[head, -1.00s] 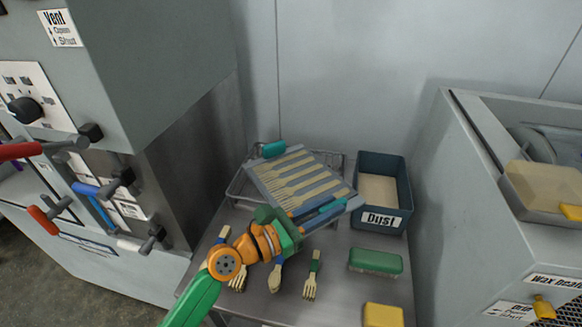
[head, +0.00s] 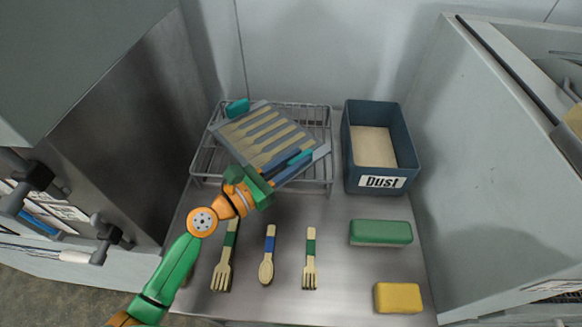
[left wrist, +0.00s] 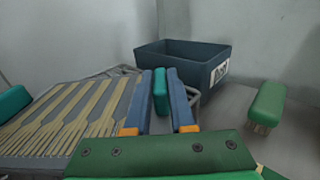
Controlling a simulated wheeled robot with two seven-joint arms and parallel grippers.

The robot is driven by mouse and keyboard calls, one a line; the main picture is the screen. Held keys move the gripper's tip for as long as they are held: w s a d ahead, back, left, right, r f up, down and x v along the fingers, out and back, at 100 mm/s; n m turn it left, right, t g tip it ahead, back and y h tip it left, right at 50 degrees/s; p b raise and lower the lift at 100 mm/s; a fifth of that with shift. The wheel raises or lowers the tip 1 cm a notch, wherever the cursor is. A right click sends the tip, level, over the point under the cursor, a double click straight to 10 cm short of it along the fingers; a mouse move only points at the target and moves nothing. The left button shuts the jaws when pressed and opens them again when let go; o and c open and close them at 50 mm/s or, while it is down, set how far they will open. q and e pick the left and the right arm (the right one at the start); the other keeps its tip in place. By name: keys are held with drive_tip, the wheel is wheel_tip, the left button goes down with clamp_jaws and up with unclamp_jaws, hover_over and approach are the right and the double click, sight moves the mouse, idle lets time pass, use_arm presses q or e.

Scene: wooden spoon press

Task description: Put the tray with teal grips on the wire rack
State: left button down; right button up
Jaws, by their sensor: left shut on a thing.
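The tray (head: 318,153) is grey and flat, with several pale wooden forks and other utensils lying in rows. It has one teal grip (head: 237,107) at its far left end and another (left wrist: 160,92) at its near right end. My left gripper (head: 293,160) is shut on the near grip, with a blue finger on each side of it in the left wrist view. The tray lies over the wire rack (head: 204,164), turned at an angle to it. I cannot tell whether it touches the rack. My right gripper is not in view.
A dark blue bin labelled Dust (head: 352,180) stands right of the rack. In front are a green-handled fork (head: 225,268), a blue-handled spoon (head: 268,262), another green-handled fork (head: 309,268), a green brush (head: 380,232) and a yellow block (head: 398,297). Grey machines flank the metal table.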

use_arm(q)
drive_tip(key=shift+w+f, duration=0.1)
drive_tip(key=shift+f, duration=0.55)
drive_tip(key=shift+w+a+r, duration=0.1)
drive_tip(key=c, duration=0.8)
unclamp_jaws()
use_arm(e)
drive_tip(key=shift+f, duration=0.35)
use_arm(q)
drive_tip(key=shift+o, duration=0.2)
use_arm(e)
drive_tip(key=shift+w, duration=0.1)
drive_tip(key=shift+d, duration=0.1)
use_arm(q)
drive_tip(key=b+v, duration=0.3)
drive_tip(key=v, duration=0.9)
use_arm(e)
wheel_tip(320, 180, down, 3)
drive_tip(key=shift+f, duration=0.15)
use_arm(q)
drive_tip(key=shift+r, duration=0.1)
